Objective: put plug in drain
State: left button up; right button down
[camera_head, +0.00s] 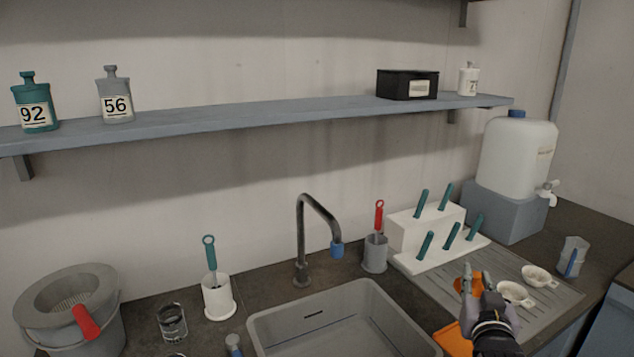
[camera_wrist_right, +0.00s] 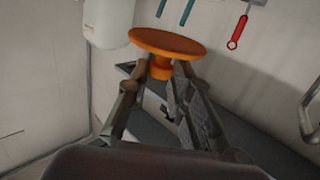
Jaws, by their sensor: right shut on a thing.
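The plug (camera_wrist_right: 168,43) is orange, with a wide round disc and a narrower stem. My right gripper (camera_wrist_right: 160,78) is shut on its stem, with the disc beyond the fingertips. In the head view the plug (camera_head: 478,284) shows partly behind the fingers of my right gripper (camera_head: 472,284), over the drainboard to the right of the sink. The grey sink basin (camera_head: 262,322) is at the bottom middle, cut off by the lower edge. I cannot make out the drain in it. My left gripper is not in view.
A dark tap (camera_head: 301,235) stands behind the sink. A white holder (camera_head: 400,236) with teal handles and two white dishes (camera_head: 538,276) are near my right gripper. An orange item (camera_head: 452,341) lies by the sink's right edge. A glass (camera_head: 172,322) stands left.

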jog(key=s+a+f+n+t+y, duration=0.1)
jog(key=s+a+f+n+y, duration=0.15)
jog(key=s+a, duration=0.5)
jog(key=s+a+f+n+y, duration=0.2)
jog(key=s+a+f+y, duration=0.2)
jog(key=s+a, duration=0.3)
jog(key=s+a+f, duration=0.1)
jog(key=s+f, duration=0.2)
jog(key=s, duration=0.4)
jog(key=shift+a, duration=0.15)
jog(key=shift+m+h, duration=0.25)
